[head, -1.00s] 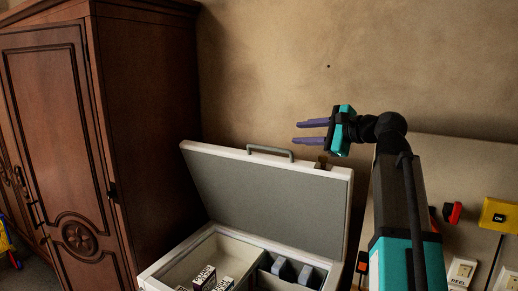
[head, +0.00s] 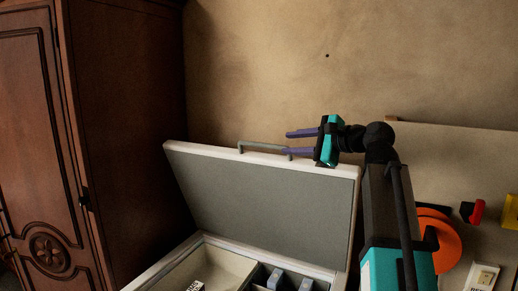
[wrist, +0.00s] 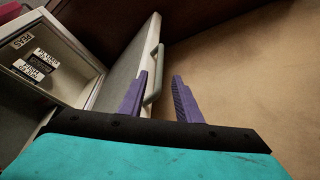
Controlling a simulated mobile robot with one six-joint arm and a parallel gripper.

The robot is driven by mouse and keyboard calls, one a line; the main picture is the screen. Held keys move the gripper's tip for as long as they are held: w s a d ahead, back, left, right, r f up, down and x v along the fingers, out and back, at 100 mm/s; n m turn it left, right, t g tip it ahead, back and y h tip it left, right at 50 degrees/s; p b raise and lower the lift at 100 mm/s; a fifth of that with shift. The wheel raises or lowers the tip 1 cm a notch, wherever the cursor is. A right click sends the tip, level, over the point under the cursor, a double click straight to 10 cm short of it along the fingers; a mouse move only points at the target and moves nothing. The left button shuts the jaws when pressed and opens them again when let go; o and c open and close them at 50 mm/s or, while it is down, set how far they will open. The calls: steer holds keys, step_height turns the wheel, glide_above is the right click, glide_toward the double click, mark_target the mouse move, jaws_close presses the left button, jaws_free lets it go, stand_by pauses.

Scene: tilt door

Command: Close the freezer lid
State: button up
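The freezer lid (head: 265,200) stands open, tilted up at the back of the freezer box (head: 190,262). Its grey bar handle (head: 262,148) is on the lid's top edge. My gripper (head: 286,143) is open, with its purple fingers pointing left at the handle's right end; the lower finger overlaps that end in the head view. In the wrist view, the handle (wrist: 157,78) shows in the gap between the fingertips (wrist: 161,75), closer to the left finger. I cannot tell whether a finger touches it. The lid (wrist: 128,65) also shows there edge-on.
A dark wooden cabinet (head: 125,130) stands left of the freezer. Labelled packages (wrist: 38,62) lie inside the box. A pale panel (head: 455,165) with an orange disc (head: 437,243) and switches is at the right. The wall above the lid is clear.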

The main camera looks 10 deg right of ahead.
mark_target(264, 145)
steer(key=shift+w+a, duration=0.1)
steer(key=shift+w, duration=0.1)
steer(key=p+x, duration=0.3)
steer(key=x, duration=0.8)
steer(key=shift+w+a+p, duration=0.2)
steer(key=shift+w+p, duration=0.05)
steer(key=shift+p, duration=0.05)
steer(key=shift+x, duration=1)
steer(key=shift+f, duration=0.1)
jaws_close()
steer(key=shift+s, duration=0.1)
